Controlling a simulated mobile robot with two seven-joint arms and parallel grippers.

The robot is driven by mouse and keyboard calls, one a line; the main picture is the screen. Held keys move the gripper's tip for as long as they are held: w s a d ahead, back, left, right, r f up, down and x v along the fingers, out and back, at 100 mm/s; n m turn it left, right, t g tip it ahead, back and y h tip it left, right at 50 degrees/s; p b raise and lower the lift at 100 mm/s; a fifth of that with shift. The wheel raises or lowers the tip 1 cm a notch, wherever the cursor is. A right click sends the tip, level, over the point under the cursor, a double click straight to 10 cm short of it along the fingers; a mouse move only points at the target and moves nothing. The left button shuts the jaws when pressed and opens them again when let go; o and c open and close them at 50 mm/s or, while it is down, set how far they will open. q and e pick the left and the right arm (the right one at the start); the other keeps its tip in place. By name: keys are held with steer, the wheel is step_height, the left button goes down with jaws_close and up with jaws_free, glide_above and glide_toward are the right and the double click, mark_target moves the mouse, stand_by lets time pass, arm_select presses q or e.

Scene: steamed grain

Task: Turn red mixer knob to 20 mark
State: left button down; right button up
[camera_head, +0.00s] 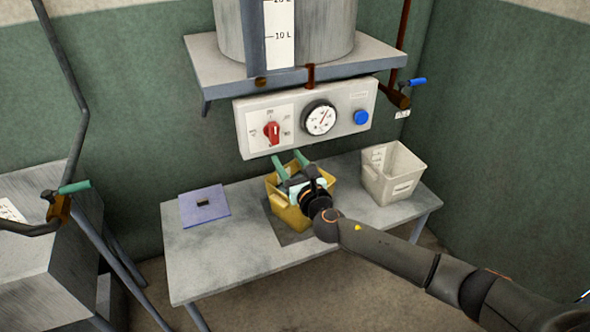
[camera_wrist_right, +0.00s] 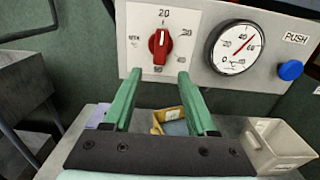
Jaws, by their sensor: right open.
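The red mixer knob (camera_head: 271,131) sits on a white dial plate at the left of the control panel. In the right wrist view the knob (camera_wrist_right: 160,43) stands roughly upright, with a short white line on it and the 20 mark above it. The line looks close to vertical; its exact setting is hard to tell. My right gripper (camera_head: 287,161) is open and empty, its green fingers below the panel and apart from the knob. In the right wrist view the spread fingers (camera_wrist_right: 158,78) point up toward the knob. My left gripper is out of view.
A round gauge (camera_head: 319,118) and a blue push button (camera_head: 361,117) are right of the knob. A yellow bin (camera_head: 290,213) stands under my gripper on the table (camera_head: 230,262). A white bin (camera_head: 391,172) stands right, a blue pad (camera_head: 204,213) lies left. A shelf (camera_head: 215,78) overhangs the panel.

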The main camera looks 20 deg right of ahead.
steer(key=shift+s+d, duration=0.1)
steer(key=shift+s, duration=1.75)
steer(key=s+a+f+m+g+y, duration=0.1)
steer(key=s+a+f+m+g, duration=0.2)
steer(key=s+f+m, duration=0.4)
steer(key=s+a+f+m+g, duration=0.2)
steer(key=s+f+m, duration=0.3)
steer(key=f+m, duration=0.35)
steer(key=s+f+m+g, duration=0.1)
steer(key=s+f+m, duration=0.4)
steer(key=s+m, duration=0.4)
steer(key=s+f+m+g, duration=0.2)
steer(key=s+f+m, duration=0.3)
steer(key=s+m, duration=0.4)
steer(key=shift+s+d+m+g+y, duration=0.3)
steer(key=shift+s+m+y, duration=0.1)
steer(key=shift+m, duration=0.05)
